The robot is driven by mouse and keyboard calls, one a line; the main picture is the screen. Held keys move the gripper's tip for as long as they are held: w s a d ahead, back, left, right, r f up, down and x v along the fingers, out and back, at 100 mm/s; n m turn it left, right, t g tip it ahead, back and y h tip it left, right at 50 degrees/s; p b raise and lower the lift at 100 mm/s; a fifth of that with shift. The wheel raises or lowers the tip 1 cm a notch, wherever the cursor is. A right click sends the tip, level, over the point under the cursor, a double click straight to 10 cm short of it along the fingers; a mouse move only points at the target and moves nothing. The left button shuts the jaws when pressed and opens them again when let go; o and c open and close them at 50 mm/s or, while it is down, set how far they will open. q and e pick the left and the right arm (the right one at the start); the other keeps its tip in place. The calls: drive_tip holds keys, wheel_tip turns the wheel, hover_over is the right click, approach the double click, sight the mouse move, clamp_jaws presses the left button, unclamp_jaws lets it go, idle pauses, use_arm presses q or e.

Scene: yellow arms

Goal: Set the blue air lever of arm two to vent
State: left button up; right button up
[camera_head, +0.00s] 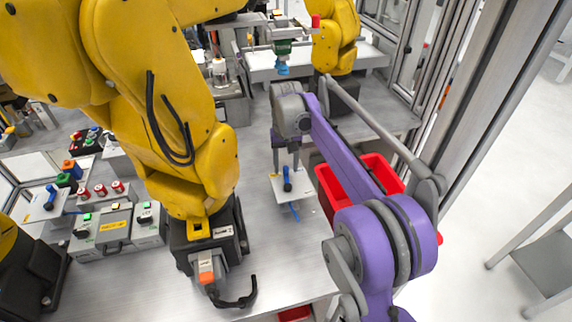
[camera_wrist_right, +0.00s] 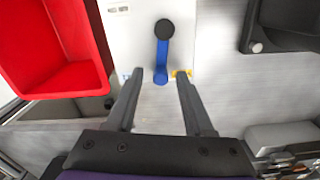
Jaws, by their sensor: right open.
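A blue lever (camera_head: 287,178) with a dark round pivot stands on a white plate (camera_head: 275,194) right of the central yellow arm's base. In the right wrist view the lever (camera_wrist_right: 162,60) points from its pivot toward my gripper. The white plate (camera_wrist_right: 125,45) carries a blue mark at left and a yellow mark at right, too small to read. My right gripper (camera_wrist_right: 160,77) is open, its fingertips on either side of the lever's free end in the picture; contact is not visible. In the head view my right gripper (camera_head: 285,158) is partly hidden by its wrist. My left gripper is not visible.
Another blue lever (camera_head: 49,197) is at far left, near grey boxes (camera_head: 118,228).

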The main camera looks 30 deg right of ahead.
clamp_jaws()
drive_tip(key=shift+w+a+r+n, duration=0.1)
drive_tip(key=shift+a+n, duration=0.15)
drive_tip(key=shift+n, duration=0.25)
drive_tip(key=shift+a+n+p, duration=0.2)
drive_tip(key=shift+n+p, duration=0.15)
drive_tip(key=shift+n, duration=0.25)
unclamp_jaws()
